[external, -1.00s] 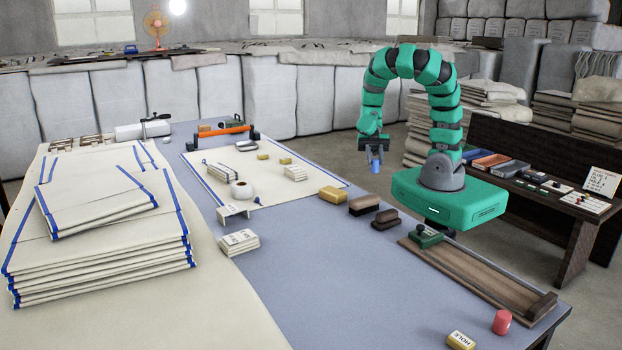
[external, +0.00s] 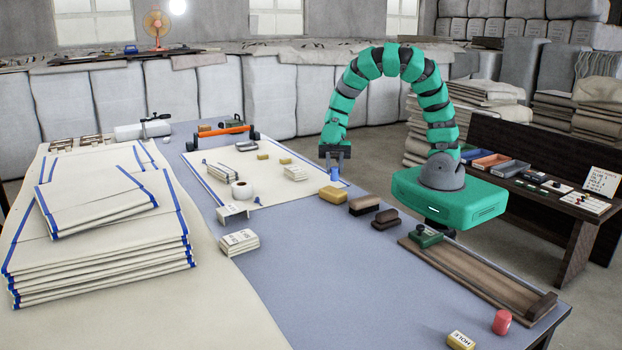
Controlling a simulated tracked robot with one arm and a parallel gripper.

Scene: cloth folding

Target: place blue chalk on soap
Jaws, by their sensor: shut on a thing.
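My gripper (external: 335,163) is shut on the blue chalk (external: 335,175), a small blue cylinder hanging upright below the jaws. In the picture the chalk is just above a yellow-tan block (external: 332,195), which looks like the soap and lies on the blue-grey table. A small gap seems to show between chalk and block; I cannot tell the exact height or depth between them. The fingertips are small and partly merge with the chalk.
Dark brown brushes (external: 363,205) lie right of the block. A cream cloth (external: 222,185) with a blue edge lies to the left, with a white roll (external: 241,190) on it. A red cylinder (external: 501,322) stands at the near right. The table's front middle is clear.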

